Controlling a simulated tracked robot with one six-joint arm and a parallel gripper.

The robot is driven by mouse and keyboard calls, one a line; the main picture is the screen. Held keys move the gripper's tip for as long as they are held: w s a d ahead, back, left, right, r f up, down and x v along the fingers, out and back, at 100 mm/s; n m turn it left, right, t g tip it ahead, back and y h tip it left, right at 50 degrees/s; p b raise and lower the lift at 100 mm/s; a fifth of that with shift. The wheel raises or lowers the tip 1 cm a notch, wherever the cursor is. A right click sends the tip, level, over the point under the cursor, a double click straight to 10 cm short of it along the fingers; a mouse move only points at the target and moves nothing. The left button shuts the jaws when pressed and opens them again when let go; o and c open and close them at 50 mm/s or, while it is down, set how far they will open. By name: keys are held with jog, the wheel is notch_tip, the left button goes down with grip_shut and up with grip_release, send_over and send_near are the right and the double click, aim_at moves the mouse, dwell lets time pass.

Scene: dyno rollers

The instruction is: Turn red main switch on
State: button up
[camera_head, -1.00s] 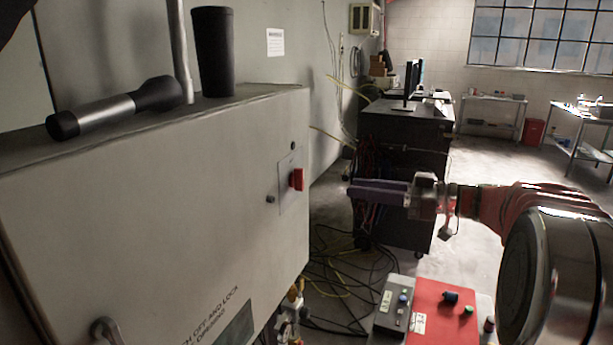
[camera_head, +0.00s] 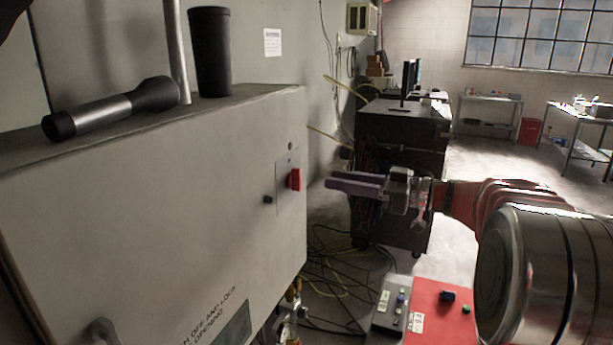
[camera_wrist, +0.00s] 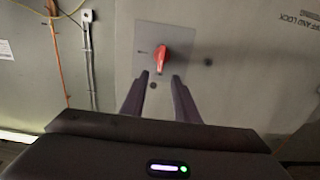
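The red main switch (camera_head: 295,180) sits on a small grey plate on the side of a light grey cabinet (camera_head: 130,200). In the wrist view the red switch handle (camera_wrist: 160,58) lies just beyond the fingertips, roughly centred between them. My gripper (camera_head: 330,180) is to the right of the switch in the head view, with its purple-grey fingers pointing left at it and a gap between. In the wrist view my gripper (camera_wrist: 162,78) is open, its two fingers apart with nothing between them. The handle looks slightly tilted in the wrist view.
A red control box (camera_head: 440,305) is below my arm. A dark cart (camera_head: 400,140) with monitors stands behind, with cables on the floor. A dark knob (camera_wrist: 208,62) is beside the switch plate.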

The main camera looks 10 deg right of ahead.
aim_at(295, 179)
jog(key=x, duration=0.8)
jog(key=shift+a, duration=0.15)
jog(key=shift+w, duration=0.1)
jog(key=shift+c, duration=0.7)
grip_shut()
